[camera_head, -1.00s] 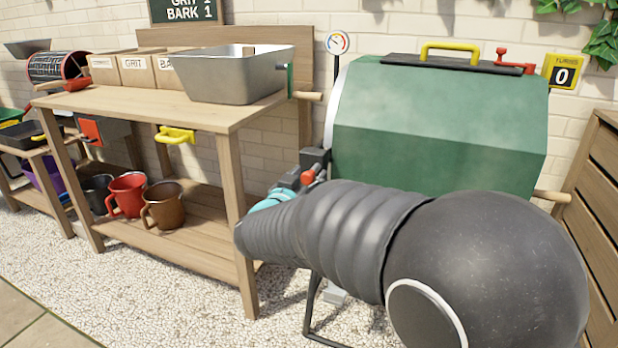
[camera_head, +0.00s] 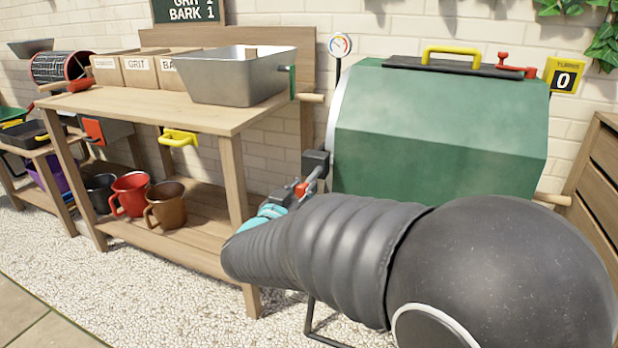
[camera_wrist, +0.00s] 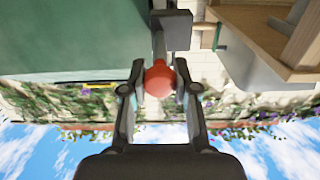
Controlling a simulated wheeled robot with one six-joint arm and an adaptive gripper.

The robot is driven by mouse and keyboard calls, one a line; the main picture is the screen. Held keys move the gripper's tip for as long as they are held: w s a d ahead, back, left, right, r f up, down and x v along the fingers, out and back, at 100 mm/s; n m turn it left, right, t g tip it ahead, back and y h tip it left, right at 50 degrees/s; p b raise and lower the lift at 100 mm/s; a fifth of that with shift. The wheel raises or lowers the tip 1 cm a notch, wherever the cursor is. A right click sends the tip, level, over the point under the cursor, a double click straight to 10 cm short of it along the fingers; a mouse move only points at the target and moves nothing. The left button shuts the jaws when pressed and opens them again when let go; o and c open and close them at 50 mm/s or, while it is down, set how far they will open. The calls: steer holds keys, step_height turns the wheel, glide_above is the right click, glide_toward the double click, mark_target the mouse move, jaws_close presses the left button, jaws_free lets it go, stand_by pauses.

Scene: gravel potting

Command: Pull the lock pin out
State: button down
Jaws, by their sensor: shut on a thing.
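The lock pin has a round red knob (camera_wrist: 159,80) and a grey shaft (camera_wrist: 159,45) that runs to a dark block (camera_wrist: 172,28) beside the green drum (camera_head: 440,125). In the head view the red knob (camera_head: 301,188) sits low and left of the dark block (camera_head: 315,163), with some shaft showing between them. My gripper (camera_wrist: 158,74) is shut on the knob, one finger on each side. Whether the shaft's tip is still inside the block is hidden. In the head view my own arm covers the lower front of the drum.
A wooden bench (camera_head: 190,112) with a metal hopper (camera_head: 240,76) stands left of the drum. Mugs (camera_head: 165,206) stand on its lower shelf. A yellow-handled lid (camera_head: 455,66) tops the drum. A slatted wooden box (camera_head: 598,190) stands at the right. Gravel covers the ground.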

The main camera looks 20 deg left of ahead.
steer(key=shift+s, duration=0.35)
steer(key=c, duration=0.9)
jaws_free()
steer(key=shift+o, duration=0.2)
steer(key=s+a, duration=0.1)
steer(key=s, duration=1.1)
